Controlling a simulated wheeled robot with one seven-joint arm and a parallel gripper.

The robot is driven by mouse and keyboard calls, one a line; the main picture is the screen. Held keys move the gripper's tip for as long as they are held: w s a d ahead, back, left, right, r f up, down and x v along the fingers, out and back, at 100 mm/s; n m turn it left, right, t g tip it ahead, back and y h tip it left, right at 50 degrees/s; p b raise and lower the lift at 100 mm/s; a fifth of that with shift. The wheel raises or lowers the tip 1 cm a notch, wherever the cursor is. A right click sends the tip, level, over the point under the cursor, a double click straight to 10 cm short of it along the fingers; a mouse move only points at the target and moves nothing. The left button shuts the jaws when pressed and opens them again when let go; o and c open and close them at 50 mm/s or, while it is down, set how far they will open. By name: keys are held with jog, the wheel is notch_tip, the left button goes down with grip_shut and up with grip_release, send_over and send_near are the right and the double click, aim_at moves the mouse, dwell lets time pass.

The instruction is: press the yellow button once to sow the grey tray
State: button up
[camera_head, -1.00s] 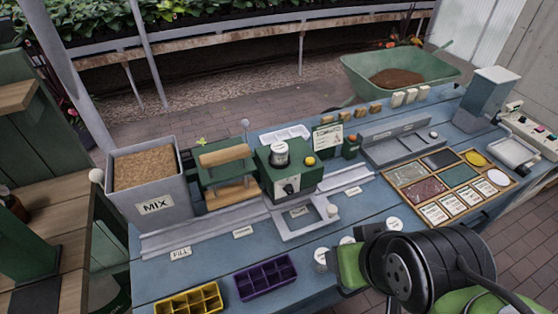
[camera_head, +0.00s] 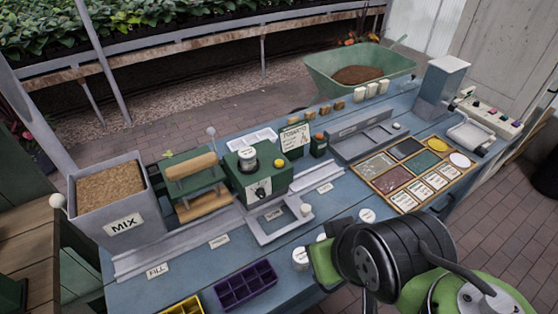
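The yellow button (camera_head: 279,163) is a small round knob on top of the green seeding machine (camera_head: 262,188), mid-bench. A grey sliding frame (camera_head: 278,224) lies in front of the machine, and no tray clearly shows in it. A pale grey-white celled tray (camera_head: 252,139) lies behind the machine, partly hidden by it; I cannot tell if it is the grey tray. My arm (camera_head: 385,255) fills the lower right, with a green link over the bench's front edge. My gripper's fingers do not show.
A purple tray (camera_head: 245,287) and a yellow tray (camera_head: 181,306) lie at the front left. A MIX bin (camera_head: 113,202) and a green press (camera_head: 196,187) stand left. A framed seed board (camera_head: 414,170) is at right, a wheelbarrow (camera_head: 360,72) behind. White round pots sit near my arm.

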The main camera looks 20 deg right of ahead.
grip_shut()
dwell(1.4)
